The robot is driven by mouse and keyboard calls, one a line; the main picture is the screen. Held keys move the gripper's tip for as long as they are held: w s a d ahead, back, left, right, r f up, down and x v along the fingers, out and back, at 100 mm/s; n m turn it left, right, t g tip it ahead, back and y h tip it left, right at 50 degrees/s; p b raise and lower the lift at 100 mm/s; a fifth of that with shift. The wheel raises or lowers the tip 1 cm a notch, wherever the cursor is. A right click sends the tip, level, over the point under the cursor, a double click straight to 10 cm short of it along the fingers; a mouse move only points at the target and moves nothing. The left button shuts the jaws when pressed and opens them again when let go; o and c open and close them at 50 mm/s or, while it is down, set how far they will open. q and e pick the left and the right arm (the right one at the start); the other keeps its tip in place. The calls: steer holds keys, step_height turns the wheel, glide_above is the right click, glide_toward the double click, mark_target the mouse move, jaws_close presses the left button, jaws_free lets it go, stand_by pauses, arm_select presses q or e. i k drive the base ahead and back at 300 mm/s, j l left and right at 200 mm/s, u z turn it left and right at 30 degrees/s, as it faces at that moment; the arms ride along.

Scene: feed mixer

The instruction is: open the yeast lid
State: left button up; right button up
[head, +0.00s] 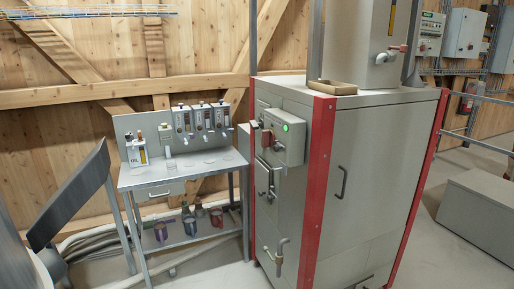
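No part in view can be read as the yeast container or its lid, as labels are too small. Several small grey dispensers (203,118) with dark windows and knobs on top hang on the back panel of a metal workbench (165,183). A tall grey hopper (345,45) with a level window and a red-tipped handle (403,48) stands on the large grey cabinet (370,165) with red corner posts. Whether any of these holds yeast I cannot tell. Neither of my grippers is in view.
An oil can (139,153) stands on the bench; coloured cups (190,226) and bottles sit on its lower shelf. A control box (288,137) with a green light juts from the cabinet. A low grey box (480,215) stands right. Open floor (215,268) shows in front.

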mark_target(181, 108)
steer(key=i+l+u, duration=0.15)
steer(key=i+u, duration=0.15)
steer(key=i, duration=0.15)
steer(key=i+l+u, duration=0.3)
steer(key=i, duration=0.15)
steer(key=i+l+u, duration=0.3)
steer(key=i+j, duration=0.05)
steer(key=i, duration=0.05)
